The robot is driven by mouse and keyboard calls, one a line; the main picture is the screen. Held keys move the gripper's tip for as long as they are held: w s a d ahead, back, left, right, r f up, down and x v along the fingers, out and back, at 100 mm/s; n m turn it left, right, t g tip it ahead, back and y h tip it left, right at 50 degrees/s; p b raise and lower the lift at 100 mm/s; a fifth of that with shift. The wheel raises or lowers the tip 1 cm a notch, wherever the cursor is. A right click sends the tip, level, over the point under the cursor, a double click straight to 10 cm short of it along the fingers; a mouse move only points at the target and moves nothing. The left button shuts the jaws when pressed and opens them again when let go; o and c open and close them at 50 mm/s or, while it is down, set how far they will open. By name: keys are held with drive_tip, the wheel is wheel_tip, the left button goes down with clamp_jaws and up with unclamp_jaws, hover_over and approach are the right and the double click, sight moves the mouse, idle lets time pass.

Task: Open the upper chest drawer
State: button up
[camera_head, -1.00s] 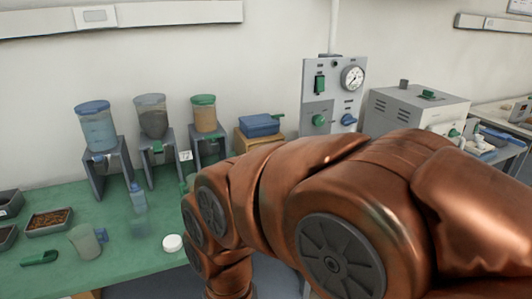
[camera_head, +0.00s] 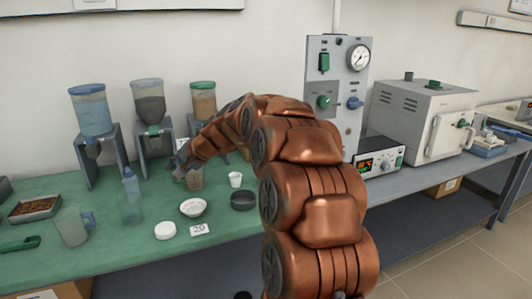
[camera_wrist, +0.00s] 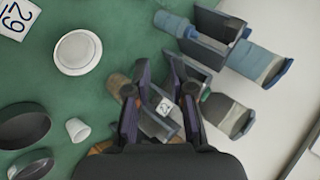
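I cannot clearly make out a chest or its upper drawer in either view. A sliver of brown, wood-like surface (camera_head: 62,291) shows below the bench's front left edge, but I cannot tell what it is. My gripper (camera_head: 178,166) is over the green bench, in front of the dispensers and close to a jar with brown contents (camera_head: 195,179). In the wrist view my gripper (camera_wrist: 161,85) has its two dark fingers spread, with nothing held between them. A dispenser stand with a white tag (camera_wrist: 164,107) shows beyond the gap.
Dispensers (camera_head: 90,109) stand along the wall. A white dish (camera_head: 193,207), a white lid (camera_head: 165,230), a number card (camera_head: 201,230), a dark bowl (camera_head: 243,200) and a white cup (camera_head: 235,179) lie on the bench. A furnace (camera_head: 425,118) stands right.

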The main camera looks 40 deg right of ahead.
drive_tip(key=w+d+f+m+t+h+b, duration=0.2)
drive_tip(key=w+d+m, duration=0.1)
drive_tip(key=d, duration=0.7)
drive_tip(key=w+d+f+m+t+h+b, duration=0.1)
drive_tip(key=w+d+f+m+h+b, duration=0.15)
drive_tip(key=d, duration=0.85)
drive_tip(key=w+d+f+m+t+h+b, duration=0.2)
drive_tip(key=w+d+m, duration=0.1)
drive_tip(key=d, duration=0.7)
drive_tip(key=s+d+f+m+h+b, duration=0.2)
drive_tip(key=s+d+m+h, duration=0.1)
drive_tip(key=d, duration=1)
drive_tip(key=p+x, duration=0.1)
drive_tip(key=x, duration=0.1)
drive_tip(key=p+x, duration=0.2)
drive_tip(key=x, duration=0.1)
drive_tip(key=p+x, duration=0.2)
drive_tip(key=shift+w+r, duration=0.25)
drive_tip(key=shift+w, duration=0.15)
drive_tip(key=shift+w+f+p, duration=0.2)
drive_tip(key=shift+f+p, duration=0.05)
drive_tip(key=shift+p, duration=0.05)
